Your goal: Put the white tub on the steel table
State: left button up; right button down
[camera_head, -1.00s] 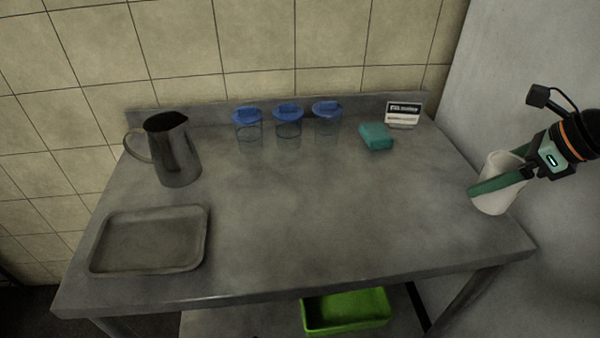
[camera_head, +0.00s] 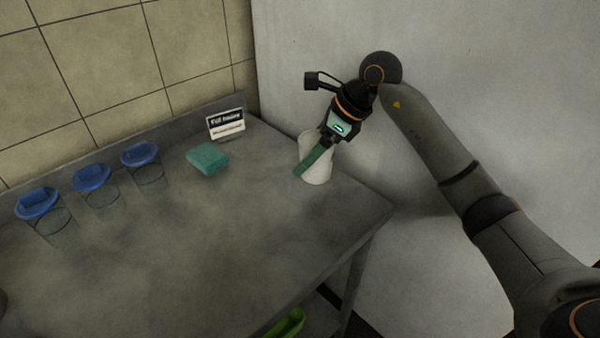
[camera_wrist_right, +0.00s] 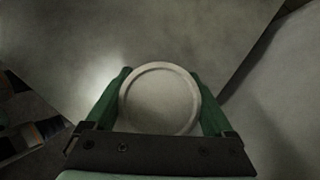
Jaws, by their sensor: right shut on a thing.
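The white tub (camera_head: 318,170) is upright at the right end of the steel table (camera_head: 230,240). My right gripper (camera_head: 312,163) is shut on the tub, its green fingers along the tub's sides. In the right wrist view the tub's round rim (camera_wrist_right: 160,97) sits between the two green fingers (camera_wrist_right: 160,105). I cannot tell whether the tub's base touches the table top. My left gripper is in no frame now.
Several items stand along the back: blue-lidded clear jars (camera_head: 92,180), a teal block (camera_head: 207,158) and a small sign (camera_head: 226,124). A green bin (camera_head: 286,324) is below the table. A pale wall (camera_head: 450,70) rises behind my right arm. The table's middle is clear.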

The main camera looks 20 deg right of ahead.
aim_at(307, 171)
pick_arm(q)
jog(key=shift+w+d+r, duration=0.15)
jog(key=shift+w+r, duration=0.15)
jog(key=shift+w, duration=0.1)
pick_arm(e)
jog(key=shift+f, duration=2.45)
pick_arm(q)
jog(key=shift+f, duration=0.1)
pick_arm(e)
jog(key=shift+f, duration=0.1)
grip_release()
jog(key=p+v, duration=0.3)
jog(key=v, duration=0.3)
jog(key=shift+r, duration=0.3)
pick_arm(q)
jog(key=shift+s+a+r+p, duration=0.15)
jog(key=shift+s+a+r, duration=0.15)
jog(key=shift+s, duration=0.25)
jog(key=shift+s+a+r+p, duration=0.15)
jog(key=shift+s+r, duration=0.2)
jog(key=shift+s, duration=0.15)
jog(key=shift+s+a+r+p, duration=0.15)
jog(key=shift+s+a+r, duration=0.15)
jog(key=shift+s, duration=0.25)
pick_arm(e)
jog(key=shift+s+d+r, duration=0.2)
jog(key=shift+d+r, duration=0.15)
jog(key=shift+r, duration=0.05)
